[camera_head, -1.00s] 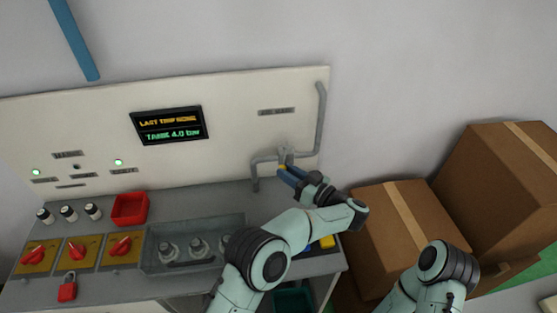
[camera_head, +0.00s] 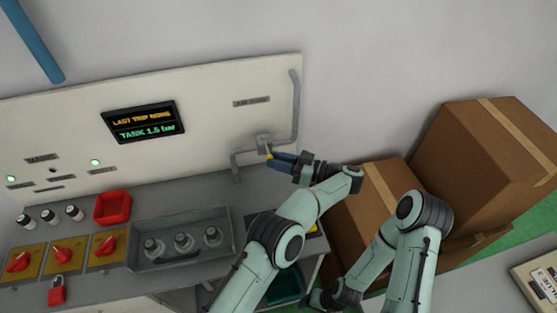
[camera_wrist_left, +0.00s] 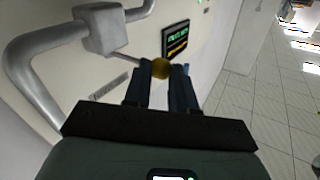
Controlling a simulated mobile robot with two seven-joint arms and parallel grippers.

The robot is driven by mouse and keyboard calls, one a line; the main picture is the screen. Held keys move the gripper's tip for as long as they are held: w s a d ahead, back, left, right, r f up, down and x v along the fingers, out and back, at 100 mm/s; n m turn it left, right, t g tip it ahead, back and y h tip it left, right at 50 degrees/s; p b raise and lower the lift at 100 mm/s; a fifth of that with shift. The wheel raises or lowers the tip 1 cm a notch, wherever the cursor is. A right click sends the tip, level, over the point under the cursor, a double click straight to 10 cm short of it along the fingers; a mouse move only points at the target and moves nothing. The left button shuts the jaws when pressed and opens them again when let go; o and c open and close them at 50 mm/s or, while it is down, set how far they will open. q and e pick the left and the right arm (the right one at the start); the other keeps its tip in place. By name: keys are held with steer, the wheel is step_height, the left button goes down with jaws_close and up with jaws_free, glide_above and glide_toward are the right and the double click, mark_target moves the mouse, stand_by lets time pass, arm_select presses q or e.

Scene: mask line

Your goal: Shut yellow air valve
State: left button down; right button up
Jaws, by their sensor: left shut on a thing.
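The air valve is a grey block (camera_head: 264,141) on a grey pipe at the right end of the cream panel; it also shows in the left wrist view (camera_wrist_left: 103,28). A thin lever runs from it to a round yellow knob (camera_wrist_left: 160,68). My left gripper (camera_head: 272,158) is shut on the yellow knob, which sits between the fingertips in the left wrist view. The fingers cover part of the knob in the head view. My right gripper (camera_head: 316,299) is low in the head view, away from the valve; its fingers are unclear.
The panel display (camera_head: 144,122) reads LAST TRIP NONE and a tank pressure of about 1.5 bar. The bench below holds a red bin (camera_head: 113,208), a grey tray (camera_head: 143,262) and red switches on yellow plates. Cardboard boxes (camera_head: 485,155) stand on the right.

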arm_select(q)
steer(key=shift+w+a+r, duration=0.1)
steer(key=shift+w+r, duration=0.05)
steer(key=shift+r, duration=0.1)
steer(key=c, duration=1)
jaws_free()
steer(key=shift+c, duration=0.2)
steer(key=shift+o, duration=0.9)
steer(key=shift+w+f, duration=0.1)
steer(key=shift+f, duration=0.1)
